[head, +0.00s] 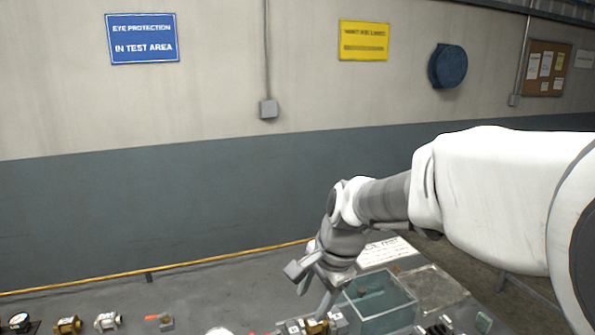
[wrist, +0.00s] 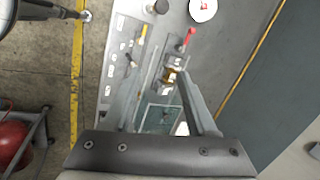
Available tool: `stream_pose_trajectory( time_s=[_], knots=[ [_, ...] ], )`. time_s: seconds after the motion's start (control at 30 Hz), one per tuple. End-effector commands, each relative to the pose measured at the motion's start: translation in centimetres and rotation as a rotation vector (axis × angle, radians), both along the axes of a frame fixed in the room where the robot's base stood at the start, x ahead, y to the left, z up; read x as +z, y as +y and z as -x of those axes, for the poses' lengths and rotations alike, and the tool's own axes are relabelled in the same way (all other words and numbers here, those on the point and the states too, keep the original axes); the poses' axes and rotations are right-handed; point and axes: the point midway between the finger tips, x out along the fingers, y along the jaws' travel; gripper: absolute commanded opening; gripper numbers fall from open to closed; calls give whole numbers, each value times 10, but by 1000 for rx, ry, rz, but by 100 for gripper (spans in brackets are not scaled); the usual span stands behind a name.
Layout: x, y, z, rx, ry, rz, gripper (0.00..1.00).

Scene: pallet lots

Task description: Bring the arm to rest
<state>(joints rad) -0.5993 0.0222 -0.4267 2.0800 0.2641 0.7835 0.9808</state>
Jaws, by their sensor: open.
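My white and grey arm reaches in from the right in the head view. Its gripper (head: 315,292) points down over the grey bench (head: 220,290). In the wrist view my gripper (wrist: 157,72) has its two fingers spread apart, and I see nothing held between them. A brass fitting (head: 316,327) lies just below the fingers in the head view. In the wrist view the brass fitting (wrist: 170,75) shows close to the right fingertip; I cannot tell whether they touch.
A clear-walled bin (head: 376,305) stands right beside the gripper, with a white paper (head: 385,252) behind it. Several small fittings, including a brass one (head: 67,325), line the bench's near left. A yellow edge strip (head: 210,260) runs along the bench's back, before the wall.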

Motion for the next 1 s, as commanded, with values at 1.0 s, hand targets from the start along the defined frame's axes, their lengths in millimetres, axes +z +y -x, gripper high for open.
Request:
stream_pose_trajectory(
  time_s=[1.0],
  knots=[
    [49, -112, 173, 862, -338, 551, 58]
  ],
)
